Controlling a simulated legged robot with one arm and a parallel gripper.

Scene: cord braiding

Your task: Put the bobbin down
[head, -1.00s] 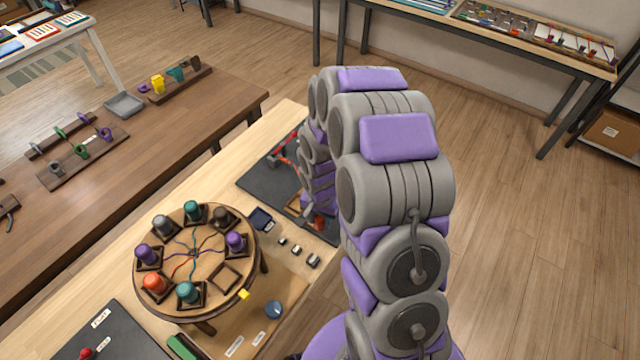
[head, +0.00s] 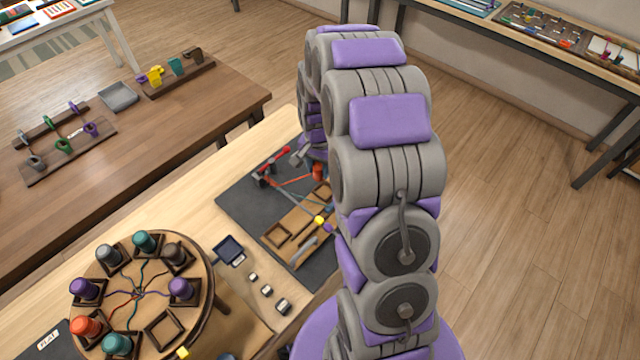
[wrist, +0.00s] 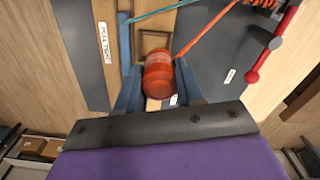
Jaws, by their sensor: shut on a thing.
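An orange bobbin (wrist: 158,78) sits between the two blue-grey fingers of my gripper (wrist: 157,70), which is shut on it. An orange cord (wrist: 204,30) runs from near the bobbin up and right. A square wooden frame (wrist: 153,42) lies just beyond the bobbin in the wrist view; whether the bobbin touches anything below is hidden. In the head view the orange bobbin (head: 318,172) shows beside my arm, over the dark mat (head: 237,203). My arm hides most of the gripper there.
A wooden board with square frames (head: 277,235) lies on the mat. A round stand (head: 205,262) holds several bobbins with cords, plus one empty square frame (head: 165,330). A small dark tray (head: 229,250) sits between.

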